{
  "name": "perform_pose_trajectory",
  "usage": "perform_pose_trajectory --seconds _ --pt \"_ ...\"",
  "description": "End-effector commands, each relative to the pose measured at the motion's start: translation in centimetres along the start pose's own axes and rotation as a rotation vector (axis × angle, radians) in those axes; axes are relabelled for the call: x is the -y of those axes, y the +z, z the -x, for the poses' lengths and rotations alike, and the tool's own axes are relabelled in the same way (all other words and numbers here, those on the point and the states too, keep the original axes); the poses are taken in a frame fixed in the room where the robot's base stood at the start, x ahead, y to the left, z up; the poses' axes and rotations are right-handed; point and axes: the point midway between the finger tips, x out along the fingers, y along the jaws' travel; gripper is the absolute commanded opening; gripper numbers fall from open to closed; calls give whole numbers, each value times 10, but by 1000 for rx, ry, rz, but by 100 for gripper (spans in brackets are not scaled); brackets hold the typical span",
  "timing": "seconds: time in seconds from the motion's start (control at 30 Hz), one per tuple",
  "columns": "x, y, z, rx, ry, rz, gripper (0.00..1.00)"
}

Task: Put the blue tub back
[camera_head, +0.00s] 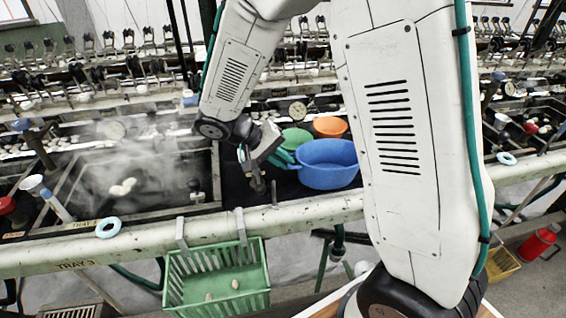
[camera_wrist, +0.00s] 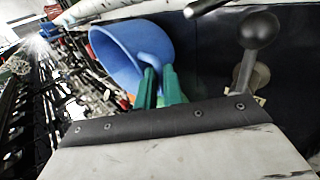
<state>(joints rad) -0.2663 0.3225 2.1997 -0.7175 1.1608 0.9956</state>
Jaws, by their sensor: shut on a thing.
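The blue tub (camera_head: 327,178) is over the dark area between the basins, just behind the front rail, and looks about upright. I cannot tell whether the tub's bottom touches the surface below. My arm hides what lies just right of the tub.
A green bowl (camera_head: 296,137) and an orange bowl (camera_head: 330,126) stand close behind the tub. A steaming basin (camera_head: 130,185) is at left. The front rail (camera_head: 140,242) carries a hanging green basket (camera_head: 217,292). A dark ball-topped lever (camera_wrist: 258,30) is near my gripper.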

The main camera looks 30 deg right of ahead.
Motion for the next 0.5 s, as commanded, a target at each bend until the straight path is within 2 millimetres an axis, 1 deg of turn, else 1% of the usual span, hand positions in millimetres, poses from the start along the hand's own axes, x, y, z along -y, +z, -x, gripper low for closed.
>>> perform_pose_trajectory --seconds 0.03,0.1,0.27,0.3,0.33,0.37,0.5 --pt "4 0 -5 1 1 2 0" --pt "7 0 -8 0 1 0 0" --pt "7 0 -7 0 0 -1 0" --pt "7 0 -7 0 0 -1 20" --pt "7 0 -7 0 0 -1 28" --pt "7 0 -7 0 0 -1 31" --pt "7 0 -7 0 0 -1 31"
